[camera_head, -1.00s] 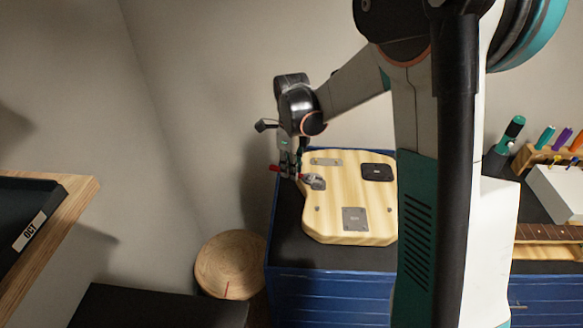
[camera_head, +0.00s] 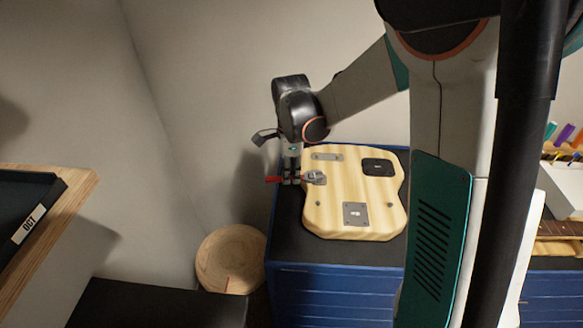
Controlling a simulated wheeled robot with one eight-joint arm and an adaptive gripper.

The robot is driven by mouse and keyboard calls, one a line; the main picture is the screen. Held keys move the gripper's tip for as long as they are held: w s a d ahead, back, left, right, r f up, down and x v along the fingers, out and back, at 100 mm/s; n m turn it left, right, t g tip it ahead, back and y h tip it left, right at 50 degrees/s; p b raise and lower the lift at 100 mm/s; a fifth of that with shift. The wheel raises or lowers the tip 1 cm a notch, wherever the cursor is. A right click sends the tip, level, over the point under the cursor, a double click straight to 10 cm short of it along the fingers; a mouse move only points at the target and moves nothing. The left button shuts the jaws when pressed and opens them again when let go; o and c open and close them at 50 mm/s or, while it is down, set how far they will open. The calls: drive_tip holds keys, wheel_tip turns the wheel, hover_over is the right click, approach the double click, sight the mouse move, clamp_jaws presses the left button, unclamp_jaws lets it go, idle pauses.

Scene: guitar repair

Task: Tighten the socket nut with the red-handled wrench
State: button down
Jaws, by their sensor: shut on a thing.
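My gripper (camera_head: 292,178) points down at the left edge of the pale wooden guitar body (camera_head: 337,213). It is shut on the red-handled wrench (camera_head: 273,179). The red handle sticks out to the left of the fingers, and the grey wrench head (camera_head: 316,177) lies to the right, over the upper left part of the body. The socket nut cannot be made out; the wrench head seems to cover that spot. I cannot tell whether the head is seated on the nut.
The body lies on a dark-topped blue cabinet (camera_head: 331,294). A round wooden stool (camera_head: 228,262) stands left of it. A wooden shelf with a dark tray (camera_head: 27,208) is at the far left. A guitar neck (camera_head: 560,231) lies at the right, partly behind my arm.

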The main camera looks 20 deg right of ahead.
drive_tip(key=shift+s, duration=0.1)
drive_tip(key=shift+s+d+n, duration=0.1)
drive_tip(key=shift+s+n, duration=0.9)
drive_tip(key=shift+n, duration=0.45)
drive_tip(key=shift+s+d+n, duration=0.1)
drive_tip(key=shift+s+n, duration=0.85)
drive_tip(key=shift+n, duration=0.5)
drive_tip(key=shift+s+d+n, duration=0.1)
drive_tip(key=shift+s+n, duration=0.15)
drive_tip(key=shift+n, duration=0.15)
drive_tip(key=shift+f+b, duration=0.55)
drive_tip(key=shift+b, duration=0.15)
